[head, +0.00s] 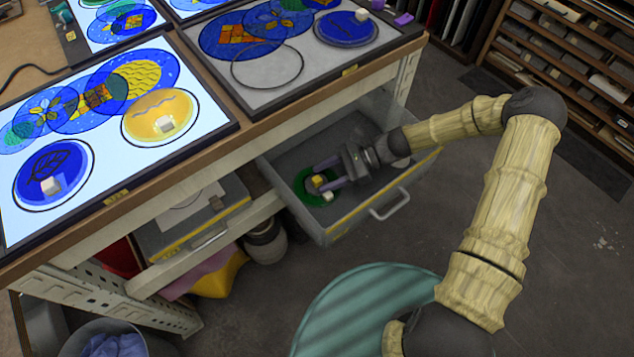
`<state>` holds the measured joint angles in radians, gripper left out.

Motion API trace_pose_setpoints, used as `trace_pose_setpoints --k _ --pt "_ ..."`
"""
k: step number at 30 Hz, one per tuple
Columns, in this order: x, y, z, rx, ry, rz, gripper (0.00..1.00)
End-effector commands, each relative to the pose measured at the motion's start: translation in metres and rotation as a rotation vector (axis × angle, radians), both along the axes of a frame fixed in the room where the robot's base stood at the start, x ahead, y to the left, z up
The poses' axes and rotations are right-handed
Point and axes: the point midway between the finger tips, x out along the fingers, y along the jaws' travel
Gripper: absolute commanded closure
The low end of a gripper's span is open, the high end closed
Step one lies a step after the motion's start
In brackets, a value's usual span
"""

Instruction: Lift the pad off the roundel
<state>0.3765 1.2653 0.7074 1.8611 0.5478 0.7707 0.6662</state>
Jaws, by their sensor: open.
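A green roundel (308,195) lies on the floor of the open drawer (345,226), towards its left end. A small block with a yellowish top (317,180), which looks like the pad, sits on it, and a small pale piece (327,197) shows just beside it. My gripper (320,176) reaches into the drawer from the right with its purple fingers open. The fingertips are on either side of the yellowish block or just above it; I cannot tell whether they touch it. My gripper hides part of the roundel.
Light panels with painted roundels stand on the bench above. Pale blocks sit on a blue roundel (68,167), a yellow roundel (150,108) and another blue roundel (340,27). The drawer walls surround my gripper, and the bench edge (260,122) is close above. Open floor lies at right.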

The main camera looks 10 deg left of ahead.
Motion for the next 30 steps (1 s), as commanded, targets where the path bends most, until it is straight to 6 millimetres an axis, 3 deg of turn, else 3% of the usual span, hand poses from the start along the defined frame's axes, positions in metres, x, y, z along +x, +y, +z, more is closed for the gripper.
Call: trace_pose_setpoints --k 9,26,30 --pt "-0.016 0.037 -0.017 0.002 0.001 0.003 0.52" --pt "-0.017 0.039 -0.017 0.0 0.0 0.001 0.52" --pt "-0.017 0.039 -0.017 0.0 0.0 0.001 0.75"
